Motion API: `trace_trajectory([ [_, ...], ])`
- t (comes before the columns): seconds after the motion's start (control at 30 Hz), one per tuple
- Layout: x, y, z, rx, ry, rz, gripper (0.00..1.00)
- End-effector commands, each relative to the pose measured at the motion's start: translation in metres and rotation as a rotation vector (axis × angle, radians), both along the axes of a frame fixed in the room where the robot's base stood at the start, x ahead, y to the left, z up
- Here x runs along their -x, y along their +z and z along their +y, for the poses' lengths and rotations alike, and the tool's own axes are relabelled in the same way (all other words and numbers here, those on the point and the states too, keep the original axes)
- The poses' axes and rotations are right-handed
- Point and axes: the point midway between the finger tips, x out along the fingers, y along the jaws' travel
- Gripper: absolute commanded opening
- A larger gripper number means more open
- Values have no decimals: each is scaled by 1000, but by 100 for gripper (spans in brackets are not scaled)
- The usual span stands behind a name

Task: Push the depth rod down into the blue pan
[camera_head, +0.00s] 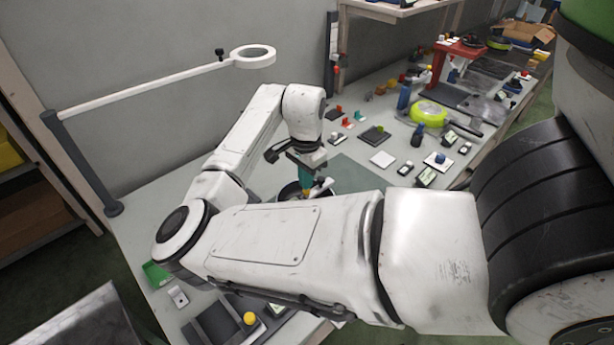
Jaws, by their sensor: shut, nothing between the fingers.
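My gripper (306,187) points down over the bench beyond my forearm, shut and empty. A teal piece with a yellow-orange end shows at its lower end; I cannot tell whether this is part of the gripper or the depth rod. Just below and left of it, the dark rim of a round pan (287,190) shows on the bench. My arm covers most of this pan, so I cannot make out its blue colour or the rod clearly. A small white piece lies close to the right of the gripper tip.
A white ring lamp (253,57) on a long arm stands at the back left. A red stand (458,50) is at the far right. A dark tray (212,325) lies at the front.

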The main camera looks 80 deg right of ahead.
Motion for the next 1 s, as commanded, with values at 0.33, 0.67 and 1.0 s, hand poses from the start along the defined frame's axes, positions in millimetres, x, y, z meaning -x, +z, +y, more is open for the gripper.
trace_trajectory([
  [0.33, 0, 30, 0, -1, 0, -1, 0],
  [0.67, 0, 53, 0, 1, 0, 1, 0],
  [1.0, 0, 77, 0, 0, -1, 0, 0],
])
